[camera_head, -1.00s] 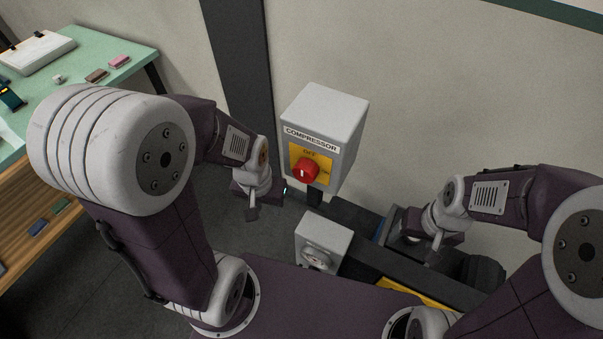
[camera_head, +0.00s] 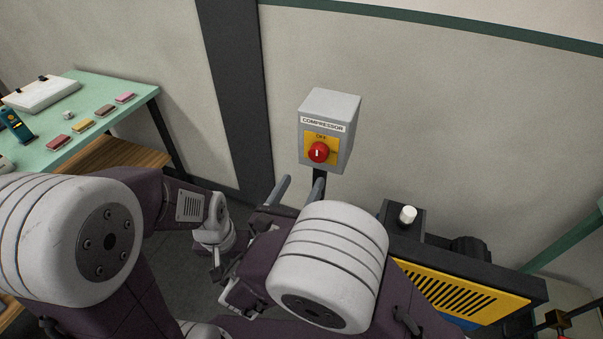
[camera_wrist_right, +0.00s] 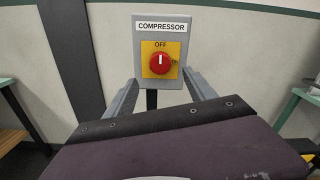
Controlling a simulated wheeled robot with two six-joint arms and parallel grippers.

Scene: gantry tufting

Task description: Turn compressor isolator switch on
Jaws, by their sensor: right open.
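The compressor isolator is a grey box (camera_head: 331,118) labelled COMPRESSOR, mounted on a dark post. A red rotary knob (camera_head: 318,153) sits on its yellow plate (camera_head: 333,147). In the right wrist view the knob (camera_wrist_right: 160,63) has its white mark upright, pointing at OFF; a small label right of it is hard to read. My right gripper (camera_head: 301,182) is open and empty, below and in front of the box. In the right wrist view its fingers (camera_wrist_right: 162,82) are spread either side of the knob, apart from it. My left gripper (camera_head: 214,262) hangs lower left, its jaws unclear.
A compressor unit with a yellow slotted panel (camera_head: 460,293) and a white cap (camera_head: 407,215) stands at right. A green table (camera_head: 90,130) with several small blocks is at left. A dark pillar (camera_head: 236,95) runs up the wall left of the box.

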